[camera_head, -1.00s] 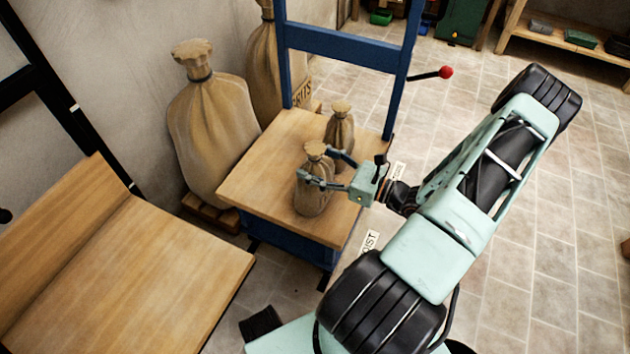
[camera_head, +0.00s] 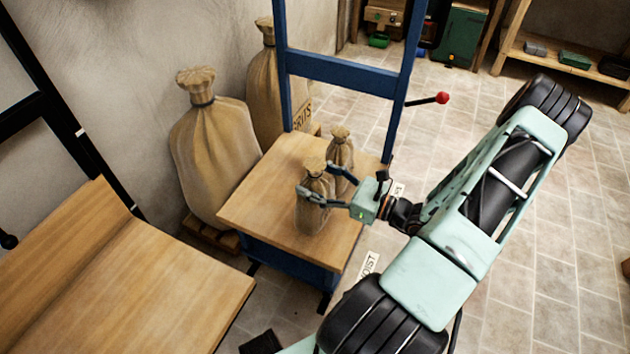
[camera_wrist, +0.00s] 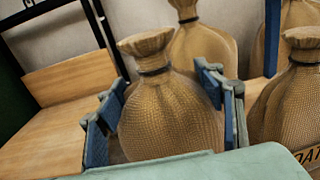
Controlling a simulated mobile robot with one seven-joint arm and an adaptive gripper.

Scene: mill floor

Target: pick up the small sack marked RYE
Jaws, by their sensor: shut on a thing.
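My gripper (camera_head: 317,181) is shut on a small tan cloth sack (camera_head: 313,213) with a dark-tied neck, one finger on each side of its body. This sack is upright over the wooden platform (camera_head: 258,212) of the blue hoist; I cannot tell whether its base touches. In the wrist view, the held sack (camera_wrist: 168,115) fills the middle, between the blue-padded fingers; no marking shows on its visible side. A second small sack (camera_head: 340,150) stands just behind it. In the wrist view this second sack (camera_wrist: 290,105) is at the right, its label partly visible, seemingly "OAT".
Blue hoist posts (camera_head: 345,74) and a red-knobbed lever (camera_head: 441,98) rise behind the platform. Large sacks (camera_head: 212,150) stand left of it, one marked GRITS (camera_head: 300,112). A wooden surface (camera_head: 150,290) lies at the lower left. Tiled floor (camera_head: 560,260) is open at right.

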